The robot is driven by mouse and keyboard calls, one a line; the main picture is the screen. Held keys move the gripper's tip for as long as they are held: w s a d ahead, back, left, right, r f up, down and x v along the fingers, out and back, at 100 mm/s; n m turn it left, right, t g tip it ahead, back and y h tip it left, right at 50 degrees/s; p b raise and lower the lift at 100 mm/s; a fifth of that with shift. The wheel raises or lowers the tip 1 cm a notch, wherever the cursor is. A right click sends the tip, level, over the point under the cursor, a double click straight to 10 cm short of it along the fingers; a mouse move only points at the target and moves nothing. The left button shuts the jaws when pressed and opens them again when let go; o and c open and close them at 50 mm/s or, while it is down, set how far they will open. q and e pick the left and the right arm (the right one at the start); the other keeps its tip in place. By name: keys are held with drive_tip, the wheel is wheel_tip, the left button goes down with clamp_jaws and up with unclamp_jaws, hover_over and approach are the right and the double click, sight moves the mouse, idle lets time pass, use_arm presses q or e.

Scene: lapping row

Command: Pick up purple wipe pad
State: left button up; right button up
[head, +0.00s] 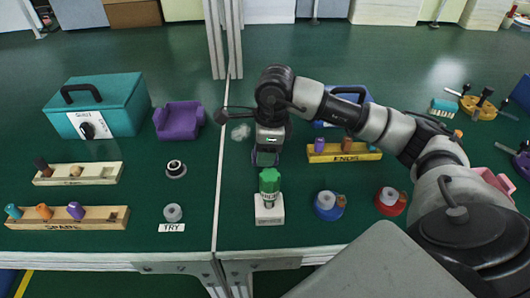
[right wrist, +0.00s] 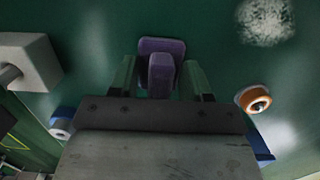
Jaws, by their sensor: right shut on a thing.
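The purple wipe pad (right wrist: 174,50) shows in the right wrist view as a flat purple slab with a raised grip block, between the fingers of my right gripper (right wrist: 161,82). My right gripper is shut on it. In the head view, my right gripper (head: 267,160) points down over the green bench, just behind a green-topped piece on a white block. There the pad is mostly hidden by the gripper. I cannot tell whether the pad touches the bench. My left gripper is not in view.
A whitish smudge (head: 240,132) lies left of my right gripper. The green-topped piece (head: 269,181) stands close in front. A yellow rack (head: 367,155) is to the right, a purple cradle (head: 179,121) and teal box (head: 123,96) to the left. Blue and red-based pieces stand front right.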

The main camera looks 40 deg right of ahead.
drive_tip(key=shift+r, duration=0.15)
drive_tip(key=shift+r, duration=0.3)
drive_tip(key=r, duration=0.3)
drive_tip(key=shift+d+r+p, duration=0.3)
drive_tip(key=shift+d+r, duration=0.05)
drive_tip(key=shift+r, duration=0.05)
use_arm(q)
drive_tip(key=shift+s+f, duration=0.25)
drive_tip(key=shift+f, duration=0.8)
use_arm(e)
drive_tip(key=s+d+r, duration=0.3)
drive_tip(key=d+r, duration=0.3)
drive_tip(key=d, duration=0.4)
drive_tip(key=shift+s+d+r, duration=0.15)
drive_tip(key=shift+s+d, duration=0.05)
drive_tip(key=shift+d, duration=0.05)
